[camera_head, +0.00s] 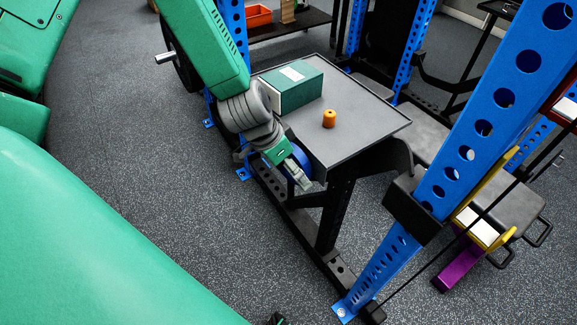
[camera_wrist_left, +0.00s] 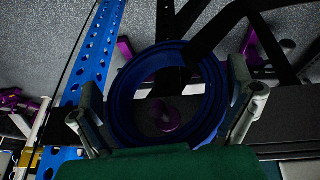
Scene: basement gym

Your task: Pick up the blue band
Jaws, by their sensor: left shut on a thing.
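The blue band (camera_wrist_left: 120,100) is a thick round ring, seen in the left wrist view between the two grey fingers of my left gripper (camera_wrist_left: 166,105). The gripper is shut on the band. In the head view my left gripper (camera_head: 298,178) is beside the left edge of the grey table, and a piece of the blue band (camera_head: 302,158) shows behind it, partly hidden by the gripper. My right gripper is not in view.
A blue perforated rack post (camera_head: 455,170) slants up at the right. Speckled floor (camera_head: 190,200) is open left of the table.

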